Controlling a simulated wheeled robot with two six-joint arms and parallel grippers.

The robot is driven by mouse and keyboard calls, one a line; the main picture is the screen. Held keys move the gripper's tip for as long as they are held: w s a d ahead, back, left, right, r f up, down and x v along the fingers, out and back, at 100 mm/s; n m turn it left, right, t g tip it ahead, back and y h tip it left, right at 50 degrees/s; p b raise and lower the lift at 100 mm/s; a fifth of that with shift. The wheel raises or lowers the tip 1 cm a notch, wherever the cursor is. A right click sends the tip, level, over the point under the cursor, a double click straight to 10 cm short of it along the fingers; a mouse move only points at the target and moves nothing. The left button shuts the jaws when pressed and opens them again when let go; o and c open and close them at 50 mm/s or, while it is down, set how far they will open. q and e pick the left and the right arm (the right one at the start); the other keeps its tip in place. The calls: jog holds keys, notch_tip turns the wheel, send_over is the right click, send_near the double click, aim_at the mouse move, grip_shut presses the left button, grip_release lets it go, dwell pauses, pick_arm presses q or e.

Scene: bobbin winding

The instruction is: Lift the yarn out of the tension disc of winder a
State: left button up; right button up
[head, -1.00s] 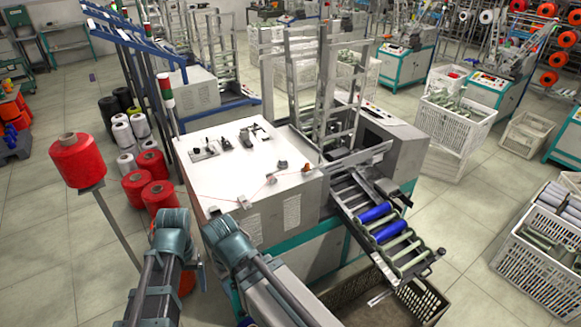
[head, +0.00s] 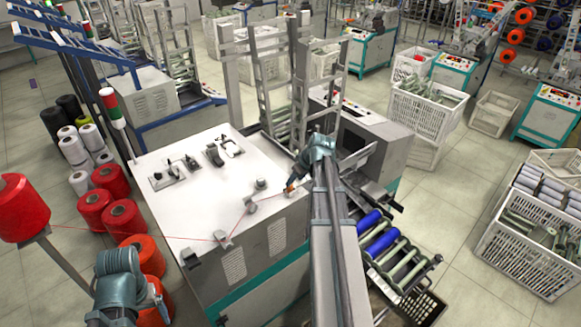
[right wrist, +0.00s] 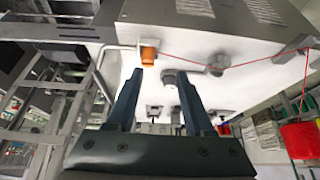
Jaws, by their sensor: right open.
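Winder a is the white-topped machine (head: 190,205) in the middle of the head view. Thin red yarn (head: 237,223) runs from the red cone (head: 22,207) across its top, past a grey guide (head: 225,240), to a small round grey fitting (head: 250,206), which looks like the tension disc. The yarn also shows in the right wrist view (right wrist: 262,60), meeting a round fitting (right wrist: 216,65). My right gripper (right wrist: 158,85) is open and empty over the machine's right edge, close to an orange piece (right wrist: 148,55).
A second grey knob (head: 262,184) stands near the yarn's fitting. A metal frame (head: 290,90) rises behind the right edge. A roller rack with blue bobbins (head: 381,240) lies right of my right arm. Several red cones (head: 112,180) stand on the floor at left.

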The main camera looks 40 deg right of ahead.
jog(key=shift+w+d+r, duration=0.1)
jog(key=shift+w+d, duration=0.05)
jog(key=shift+d, duration=0.9)
jog(key=b+x, duration=0.8)
jog(key=x, duration=0.1)
jog(key=shift+w+d, duration=0.1)
jog(key=shift+r, duration=0.1)
jog(key=shift+c, duration=0.3)
grip_shut()
jog(key=shift+r, duration=0.1)
